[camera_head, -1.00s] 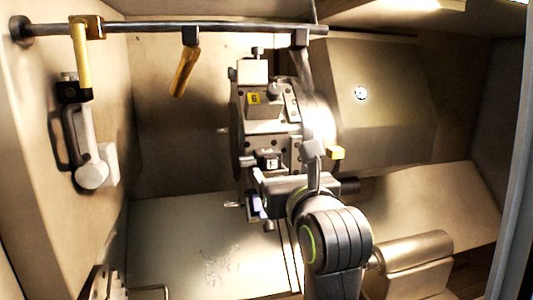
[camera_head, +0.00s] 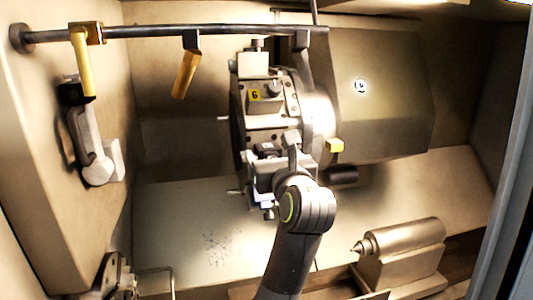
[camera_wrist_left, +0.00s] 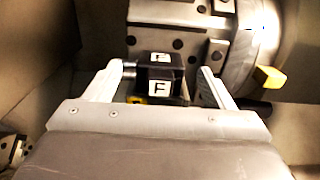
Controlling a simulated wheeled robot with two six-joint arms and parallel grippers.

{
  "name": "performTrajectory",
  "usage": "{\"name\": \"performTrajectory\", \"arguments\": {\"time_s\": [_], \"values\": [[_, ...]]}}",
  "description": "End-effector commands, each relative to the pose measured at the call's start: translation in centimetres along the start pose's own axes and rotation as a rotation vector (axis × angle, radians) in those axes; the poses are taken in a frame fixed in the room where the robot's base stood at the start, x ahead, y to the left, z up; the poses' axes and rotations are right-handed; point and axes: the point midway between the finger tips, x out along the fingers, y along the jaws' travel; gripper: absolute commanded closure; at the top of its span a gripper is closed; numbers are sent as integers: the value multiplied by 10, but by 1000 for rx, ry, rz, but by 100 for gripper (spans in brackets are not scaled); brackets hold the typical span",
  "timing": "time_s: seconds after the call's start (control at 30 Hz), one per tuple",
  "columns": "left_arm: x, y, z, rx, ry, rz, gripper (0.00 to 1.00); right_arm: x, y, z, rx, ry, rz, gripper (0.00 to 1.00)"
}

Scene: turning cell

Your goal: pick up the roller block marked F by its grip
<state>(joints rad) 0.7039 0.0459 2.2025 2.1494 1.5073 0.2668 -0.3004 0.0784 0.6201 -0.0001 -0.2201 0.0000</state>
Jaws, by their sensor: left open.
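The roller block marked F (camera_wrist_left: 160,72) is dark, with white F labels on two faces, and sits at the tool turret (camera_wrist_left: 175,40). In the wrist view it lies between the two fingers of my open left gripper (camera_wrist_left: 161,76), with a clear gap on the right. A short silver piece (camera_wrist_left: 128,71) shows between the block and the left finger. In the head view my left gripper (camera_head: 271,158) is in front of the turret and covers most of the block. Its grip cannot be told apart clearly. My right gripper is not in view.
A yellow-tipped piece (camera_head: 335,146) and a dark cylinder (camera_head: 342,175) stick out right of the turret. A block marked 6 (camera_head: 266,96) sits above. A rail (camera_head: 210,29) with yellow handles runs across the top. A tailstock (camera_head: 403,250) stands lower right.

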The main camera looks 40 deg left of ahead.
Motion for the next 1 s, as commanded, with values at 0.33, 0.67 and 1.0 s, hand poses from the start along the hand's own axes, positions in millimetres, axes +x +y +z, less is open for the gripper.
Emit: {"name": "performTrajectory", "arguments": {"time_s": [0.33,0.67,1.0], "values": [[0,0,0,0,0,0,48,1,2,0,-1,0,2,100],[0,0,0,1,0,0,92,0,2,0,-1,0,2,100],[-1,0,3,-2,-9,0,100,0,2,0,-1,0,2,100]]}}
